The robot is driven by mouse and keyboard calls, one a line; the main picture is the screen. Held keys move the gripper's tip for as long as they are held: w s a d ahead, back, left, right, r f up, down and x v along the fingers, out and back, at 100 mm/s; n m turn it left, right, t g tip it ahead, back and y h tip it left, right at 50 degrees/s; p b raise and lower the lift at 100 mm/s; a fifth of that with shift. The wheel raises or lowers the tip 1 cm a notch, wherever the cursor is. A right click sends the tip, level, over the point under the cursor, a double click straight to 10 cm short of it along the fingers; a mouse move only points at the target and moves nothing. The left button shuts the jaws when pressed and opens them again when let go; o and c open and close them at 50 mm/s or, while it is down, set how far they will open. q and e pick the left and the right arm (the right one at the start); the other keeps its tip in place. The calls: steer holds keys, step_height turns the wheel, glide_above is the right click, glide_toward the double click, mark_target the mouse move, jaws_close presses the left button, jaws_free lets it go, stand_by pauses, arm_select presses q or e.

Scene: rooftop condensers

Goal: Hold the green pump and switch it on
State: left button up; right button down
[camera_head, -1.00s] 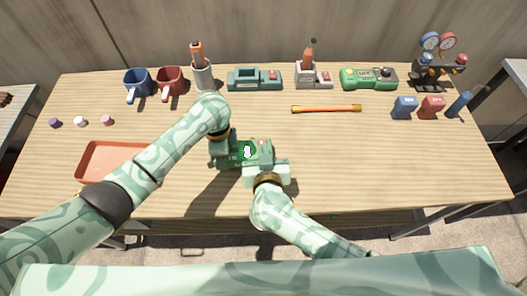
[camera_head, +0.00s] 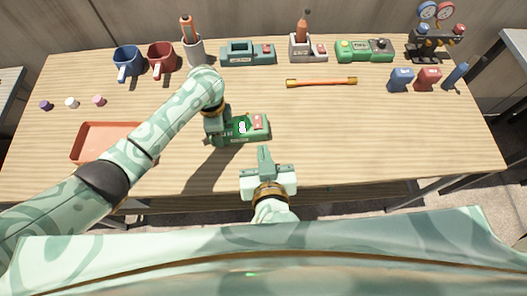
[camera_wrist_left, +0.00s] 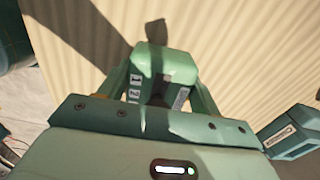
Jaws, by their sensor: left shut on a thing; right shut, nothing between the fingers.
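The green pump (camera_head: 243,129) lies on the table left of centre in the head view, with a white mark on top and a red switch (camera_head: 259,121) at its right end. My left gripper (camera_head: 216,130) is shut on the pump's left end, and in the left wrist view the pump's end (camera_wrist_left: 164,62) sits between its fingers. My right gripper (camera_head: 264,160) is shut and empty, in front of the pump and apart from it. Whether the pump is running cannot be told.
An orange tray (camera_head: 85,151) is at the left. Blue and red mugs, several tool holders and another green device (camera_head: 364,50) line the back. An orange stick (camera_head: 321,82) lies behind the pump. Blue and red bottles (camera_head: 428,79) stand at the right. The table's right front is clear.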

stand_by(0.3)
arm_select(q)
steer(key=o, duration=1.7)
steer(key=shift+o, duration=0.2)
steer(key=shift+r, duration=0.1)
step_height(320, 180, up, 9)
steer(key=p, duration=0.9)
steer(key=shift+p, duration=0.3)
